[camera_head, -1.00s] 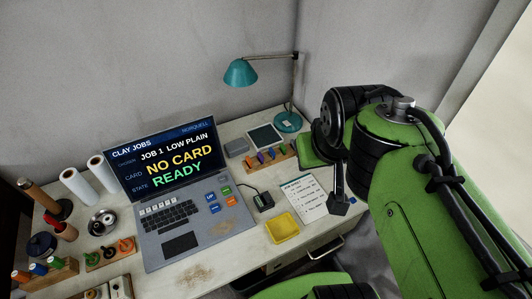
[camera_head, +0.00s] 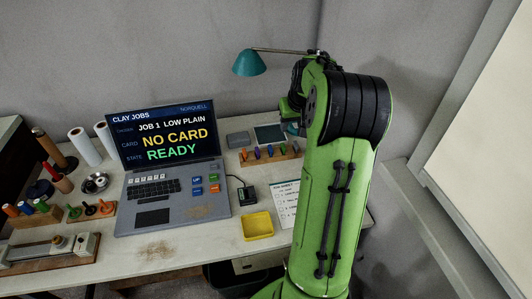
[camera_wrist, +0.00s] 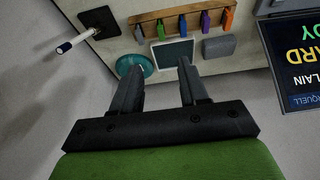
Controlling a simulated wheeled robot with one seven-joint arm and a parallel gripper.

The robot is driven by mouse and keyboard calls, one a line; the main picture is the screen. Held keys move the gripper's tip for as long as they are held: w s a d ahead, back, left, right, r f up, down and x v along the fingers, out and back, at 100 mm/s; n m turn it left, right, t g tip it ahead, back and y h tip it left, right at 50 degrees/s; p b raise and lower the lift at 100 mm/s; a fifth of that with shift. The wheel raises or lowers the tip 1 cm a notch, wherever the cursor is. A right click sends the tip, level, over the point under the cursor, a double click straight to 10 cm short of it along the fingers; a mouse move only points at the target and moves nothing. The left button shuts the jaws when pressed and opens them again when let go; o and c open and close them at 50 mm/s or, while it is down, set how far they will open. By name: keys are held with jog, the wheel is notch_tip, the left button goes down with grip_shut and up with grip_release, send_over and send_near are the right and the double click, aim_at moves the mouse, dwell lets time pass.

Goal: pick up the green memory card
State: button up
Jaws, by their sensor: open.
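The green memory card (camera_wrist: 160,30) stands in a slotted wooden rack (camera_wrist: 172,12) at the top of the wrist view, beside a blue card (camera_wrist: 182,25). In the head view the rack (camera_head: 262,161) is at the back of the desk, and the green card (camera_head: 283,149) is near its right end, small. My gripper (camera_wrist: 160,68) is open, with nothing between its fingers. In the wrist view its fingertips appear below the rack, in line with the green card and apart from it. In the head view my arm hides most of the gripper.
A dark-screened pad (camera_wrist: 174,52), a teal lamp base (camera_wrist: 135,64) and a grey block (camera_wrist: 219,47) lie near the rack. A laptop (camera_head: 171,170) reads NO CARD. A yellow tray (camera_head: 258,225) and a partly covered job sheet (camera_head: 283,203) are in front.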

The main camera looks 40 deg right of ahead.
jog(key=b, duration=0.3)
send_over(283, 146)
jog(key=s+a, duration=0.1)
jog(key=s, duration=0.2)
notch_tip(283, 146, down, 9)
jog(key=x, duration=0.2)
jog(key=b+x, duration=0.1)
jog(key=x, duration=0.1)
jog(key=b+x, duration=0.1)
jog(key=x, duration=0.1)
jog(key=shift+w+f, duration=0.1)
jog(key=shift+w, duration=0.25)
jog(key=shift+a, duration=0.1)
jog(key=shift+c, duration=0.2)
grip_shut()
